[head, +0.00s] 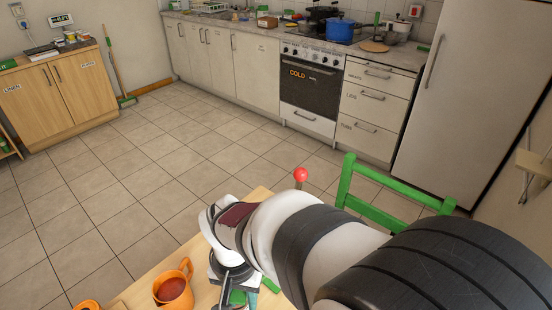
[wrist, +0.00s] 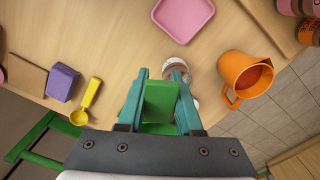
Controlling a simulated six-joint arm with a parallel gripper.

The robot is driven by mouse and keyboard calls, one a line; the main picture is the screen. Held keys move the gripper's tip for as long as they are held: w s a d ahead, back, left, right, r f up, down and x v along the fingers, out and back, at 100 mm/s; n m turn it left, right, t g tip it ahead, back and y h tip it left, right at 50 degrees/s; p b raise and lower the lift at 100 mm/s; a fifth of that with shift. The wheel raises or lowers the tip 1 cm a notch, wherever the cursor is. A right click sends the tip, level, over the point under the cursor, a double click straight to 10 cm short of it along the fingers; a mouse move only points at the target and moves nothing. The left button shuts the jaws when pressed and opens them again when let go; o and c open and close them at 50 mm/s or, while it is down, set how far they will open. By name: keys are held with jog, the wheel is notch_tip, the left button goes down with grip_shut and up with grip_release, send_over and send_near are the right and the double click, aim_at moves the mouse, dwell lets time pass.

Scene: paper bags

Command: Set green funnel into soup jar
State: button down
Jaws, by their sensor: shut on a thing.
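My gripper (wrist: 161,76) is shut on a green piece, which I take to be the green funnel (wrist: 160,103). Its two teal fingers press on the funnel's left and right sides. A round jar (wrist: 177,68), pale with a brown-red top, shows just beyond the right fingertip; it looks like the soup jar. The fingers partly hide it, and I cannot tell whether the funnel touches it. In the head view my arm covers most of the gripper, and only a bit of green (head: 238,297) shows below it.
An orange jug (wrist: 240,72) with red-brown contents stands right of the jar. A pink tray (wrist: 183,14) lies beyond it. A purple container (wrist: 62,83) and yellow scoop (wrist: 87,98) lie to the left. A green chair (head: 385,203) stands at the table edge.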

jog(key=a, duration=0.1)
jog(key=a+n, duration=0.1)
jog(key=a, duration=0.1)
jog(key=shift+s+a+r, duration=0.15)
jog(key=shift+a+r, duration=0.15)
jog(key=shift+r, duration=0.05)
jog(key=shift+f, duration=0.1)
jog(key=shift+f, duration=2.7)
jog(key=shift+f, duration=2.25)
jog(key=c, duration=0.5)
grip_release()
jog(key=shift+r, duration=2.55)
